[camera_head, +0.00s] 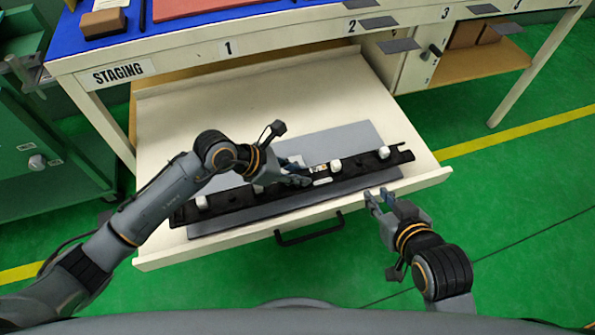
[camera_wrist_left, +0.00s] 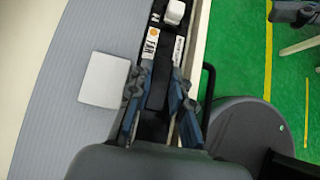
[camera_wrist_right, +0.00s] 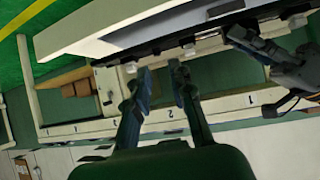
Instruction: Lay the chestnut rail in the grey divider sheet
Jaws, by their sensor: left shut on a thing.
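A long rail (camera_head: 352,168), nearly black in these views, lies slanted across the open drawer, with several white blocks along it and white labels near its middle. My left gripper (camera_head: 305,181) is shut on the rail near its middle; the left wrist view shows the rail (camera_wrist_left: 155,90) between the fingers. A grey sheet (camera_head: 345,137) shows behind the rail, ribbed in the left wrist view (camera_wrist_left: 85,35). A darker grey strip (camera_head: 285,205) shows in front of the rail. I cannot tell whether the rail touches the sheet. My right gripper (camera_head: 380,198) is open and empty, by the drawer's front right edge.
The cream drawer (camera_head: 165,125) is pulled out from under the bench, with a black handle (camera_head: 308,232) on its front. A white square (camera_wrist_left: 105,80) lies beside the rail. Brown boxes (camera_head: 468,34) sit on a shelf at the right. Green floor at the right is clear.

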